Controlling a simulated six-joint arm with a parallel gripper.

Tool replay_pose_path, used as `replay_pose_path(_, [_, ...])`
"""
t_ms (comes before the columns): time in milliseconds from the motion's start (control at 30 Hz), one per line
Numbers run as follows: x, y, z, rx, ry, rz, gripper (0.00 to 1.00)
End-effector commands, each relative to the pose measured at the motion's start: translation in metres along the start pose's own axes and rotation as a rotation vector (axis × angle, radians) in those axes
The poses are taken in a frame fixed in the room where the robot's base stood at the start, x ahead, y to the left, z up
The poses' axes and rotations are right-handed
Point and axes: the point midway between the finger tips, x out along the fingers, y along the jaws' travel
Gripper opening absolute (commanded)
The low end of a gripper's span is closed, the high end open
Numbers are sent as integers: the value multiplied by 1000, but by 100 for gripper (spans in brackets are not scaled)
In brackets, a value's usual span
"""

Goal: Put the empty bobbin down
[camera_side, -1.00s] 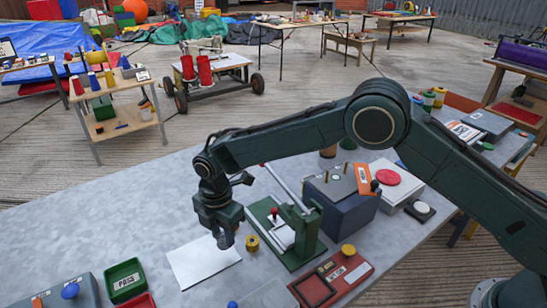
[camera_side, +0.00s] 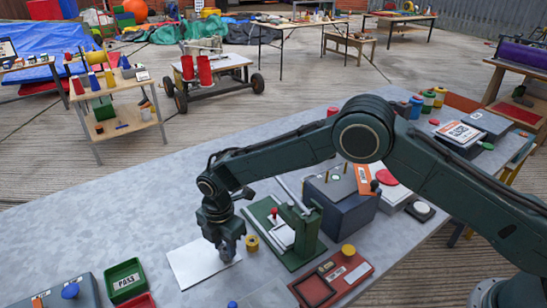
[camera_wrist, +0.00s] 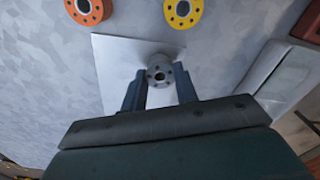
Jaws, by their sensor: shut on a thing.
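My gripper (camera_side: 226,250) is shut on a grey bobbin, low over a white sheet (camera_side: 186,268) on the grey table. In the wrist view the grey bobbin (camera_wrist: 159,70) sits between the two fingertips of my gripper (camera_wrist: 160,80), its round end with a dark centre hole and small holes showing. The white sheet (camera_wrist: 112,60) lies beneath it. I cannot tell whether the bobbin touches the sheet. A yellow bobbin (camera_wrist: 183,10) and an orange bobbin (camera_wrist: 89,10) lie beyond the sheet's edge; the yellow one also shows in the side view (camera_side: 251,243).
A green hand press (camera_side: 300,225) stands right of the gripper, with a dark blue box (camera_side: 340,205) behind it. A red tray (camera_side: 335,280) is at the front right. A green bin (camera_side: 124,278) is at the front left. The table's left part is clear.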

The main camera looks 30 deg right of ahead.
Motion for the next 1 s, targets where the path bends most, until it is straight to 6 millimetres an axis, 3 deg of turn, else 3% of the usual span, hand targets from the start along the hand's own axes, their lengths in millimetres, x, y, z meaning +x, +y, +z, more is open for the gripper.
replay_pose_path(133, [3, 0, 0, 0, 0, 0, 8])
replay_pose_path(167, [3, 0, 0, 0, 0, 0, 33])
replay_pose_path(267, [3, 0, 0, 0, 0, 0, 51])
replay_pose_path(667, [0, 0, 0, 0, 0, 0, 51])
replay_pose_path(1000, [-32, 0, 0, 0, 1, 2, 51])
